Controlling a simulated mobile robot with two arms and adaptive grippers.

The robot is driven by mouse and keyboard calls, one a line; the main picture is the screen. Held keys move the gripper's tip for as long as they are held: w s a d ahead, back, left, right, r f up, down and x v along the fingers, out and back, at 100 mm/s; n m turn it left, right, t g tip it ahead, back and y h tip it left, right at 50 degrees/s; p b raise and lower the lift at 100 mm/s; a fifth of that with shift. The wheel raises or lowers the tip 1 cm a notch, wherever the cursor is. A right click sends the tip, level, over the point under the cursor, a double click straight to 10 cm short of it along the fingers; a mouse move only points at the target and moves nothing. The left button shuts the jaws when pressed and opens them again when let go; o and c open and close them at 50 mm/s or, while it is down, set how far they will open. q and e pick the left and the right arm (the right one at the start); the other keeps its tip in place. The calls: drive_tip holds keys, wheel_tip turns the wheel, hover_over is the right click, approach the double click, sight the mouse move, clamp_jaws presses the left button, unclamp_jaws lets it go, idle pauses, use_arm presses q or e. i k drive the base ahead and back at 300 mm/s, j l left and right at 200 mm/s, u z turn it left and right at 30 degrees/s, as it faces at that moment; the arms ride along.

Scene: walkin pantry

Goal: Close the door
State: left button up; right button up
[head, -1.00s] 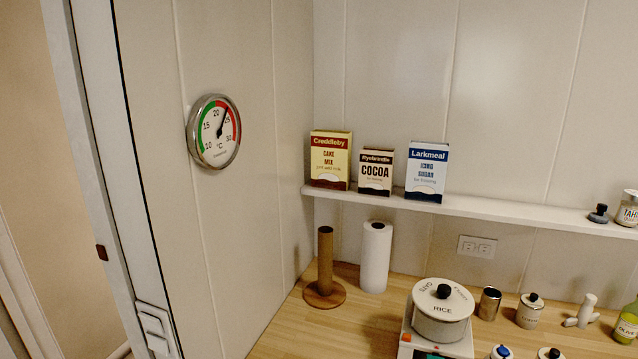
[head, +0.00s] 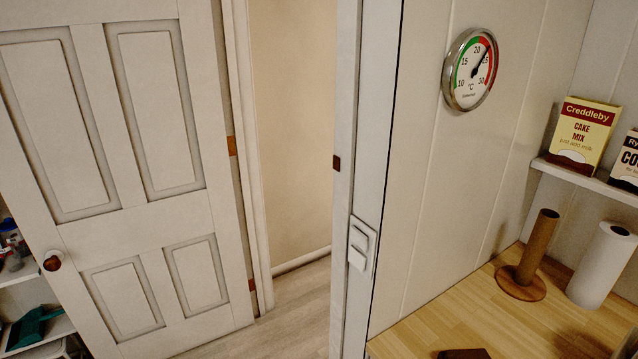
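The white panelled door (head: 150,215) is on the left in the head view, swung open into the pantry. Its brown round knob (head: 52,261) is near its left edge, and brass-coloured hinges (head: 232,146) show by its right edge. The door frame's far jamb (head: 345,180) has a small brown strike plate (head: 337,162). Between door and jamb the doorway is open, with a beige wall (head: 290,130) and wood floor beyond. Neither of my grippers is in view.
A wooden counter (head: 430,325) at the right holds a paper towel roll (head: 602,265) and a wooden holder (head: 528,255). A light switch (head: 361,245) and a round thermometer (head: 470,69) are on the wall. Shelves (head: 40,332) with items stand behind the door's left edge.

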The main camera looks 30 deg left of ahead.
sight(114, 163)
drive_tip(key=u, duration=1.3)
drive_tip(key=j+z, duration=0.1)
drive_tip(key=j, duration=1.75)
